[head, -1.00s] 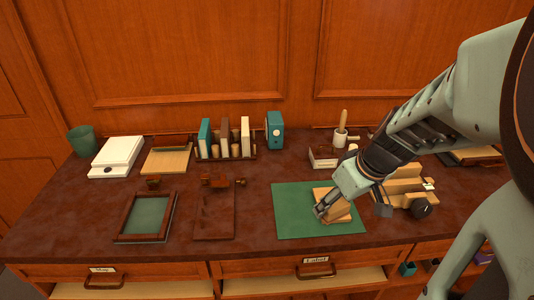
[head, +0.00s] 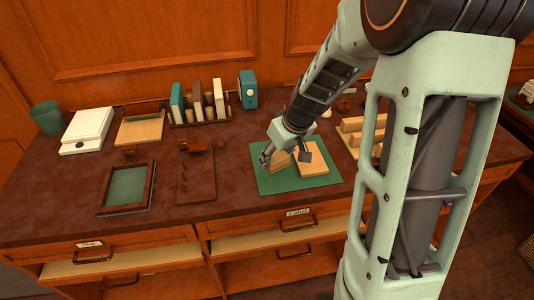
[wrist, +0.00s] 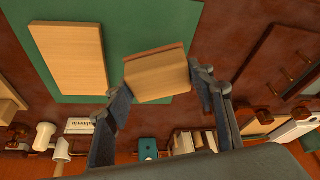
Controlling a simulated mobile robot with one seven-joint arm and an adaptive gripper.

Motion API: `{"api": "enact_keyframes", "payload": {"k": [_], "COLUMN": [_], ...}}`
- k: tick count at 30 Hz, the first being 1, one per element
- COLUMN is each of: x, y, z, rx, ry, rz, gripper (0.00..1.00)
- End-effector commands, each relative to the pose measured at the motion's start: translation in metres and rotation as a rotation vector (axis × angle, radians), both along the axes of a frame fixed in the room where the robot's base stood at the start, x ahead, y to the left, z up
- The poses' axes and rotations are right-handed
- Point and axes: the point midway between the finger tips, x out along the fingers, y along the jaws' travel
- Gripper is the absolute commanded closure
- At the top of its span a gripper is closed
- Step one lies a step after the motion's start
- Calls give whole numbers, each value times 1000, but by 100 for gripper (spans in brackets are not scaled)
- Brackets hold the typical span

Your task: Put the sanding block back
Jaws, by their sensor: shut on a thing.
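My gripper (head: 286,154) is shut on a small wooden block with a thin reddish-brown layer along one edge, which I take for the sanding block (wrist: 157,78). In the head view the sanding block (head: 280,161) shows partly behind the fingers, over the green mat (head: 273,185). I cannot tell whether it touches the mat. In the wrist view it sits between the two fingers (wrist: 162,104). A flat pale wooden board (head: 313,163) lies on the mat just right of it; it also shows in the wrist view (wrist: 70,60).
Left of the mat lie a dark board with small pegs (head: 196,184) and a dark-framed tray with a green floor (head: 127,188). Behind stand a book rack (head: 201,118), a teal box (head: 248,90), a white scale (head: 86,131) and a green cup (head: 47,118). A wooden fixture (head: 360,134) stands right.

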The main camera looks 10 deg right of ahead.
Motion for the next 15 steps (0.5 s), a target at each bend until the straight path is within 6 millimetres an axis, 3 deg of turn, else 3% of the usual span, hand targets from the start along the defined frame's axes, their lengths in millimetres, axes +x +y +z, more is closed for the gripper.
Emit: {"api": "enact_keyframes", "payload": {"k": [11,15], "x": [19,18], "y": [12,11], "z": [-28,-52], "rx": [0,-1], "ry": [0,0], "rz": [1,0], "gripper": [70,70]}}
